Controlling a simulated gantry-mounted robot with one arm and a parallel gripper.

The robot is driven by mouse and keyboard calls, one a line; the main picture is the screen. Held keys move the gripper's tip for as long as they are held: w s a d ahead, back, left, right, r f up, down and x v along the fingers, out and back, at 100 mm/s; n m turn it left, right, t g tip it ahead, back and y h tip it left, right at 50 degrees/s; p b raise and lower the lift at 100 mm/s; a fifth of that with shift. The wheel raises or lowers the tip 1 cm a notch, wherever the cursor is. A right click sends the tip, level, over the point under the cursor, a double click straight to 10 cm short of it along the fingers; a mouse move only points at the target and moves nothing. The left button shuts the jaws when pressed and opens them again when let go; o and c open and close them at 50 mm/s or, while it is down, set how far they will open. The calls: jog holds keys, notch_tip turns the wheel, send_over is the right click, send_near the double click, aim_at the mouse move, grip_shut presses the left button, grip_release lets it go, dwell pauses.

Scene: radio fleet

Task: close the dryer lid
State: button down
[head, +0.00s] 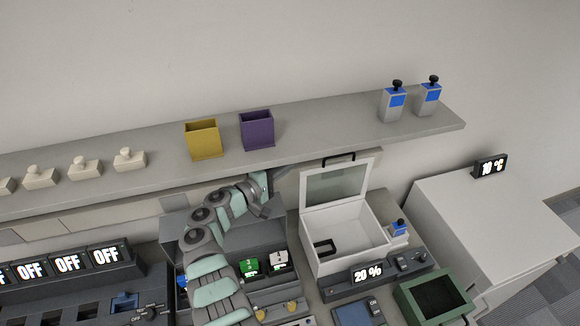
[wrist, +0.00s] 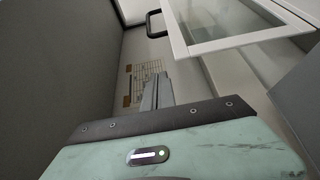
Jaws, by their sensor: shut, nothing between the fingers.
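The dryer (head: 345,245) is a white box with a "20 %" display on the grey unit in front of it. Its lid (head: 335,185), a white frame around a glass pane, stands open at the back of the box, raised and tilted. A black handle (head: 338,158) is on its top edge. My gripper (head: 268,188) is left of the lid and apart from it, partly hidden by my arm. In the wrist view my gripper (wrist: 156,92) is shut and empty, with the lid (wrist: 235,28) and its handle (wrist: 154,23) above and to the right.
A dark open case (head: 250,240) with a green and a white block is left of the dryer. A shelf (head: 330,125) above carries a yellow bin (head: 203,139), a purple bin (head: 256,130) and two bottles. A green tray (head: 434,298) is at the front right.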

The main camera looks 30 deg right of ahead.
jog(key=s+d, duration=0.1)
jog(key=d, duration=0.7)
jog(key=shift+s+p, duration=0.3)
dwell(0.5)
jog(key=shift+s+a+f, duration=0.1)
dwell(0.4)
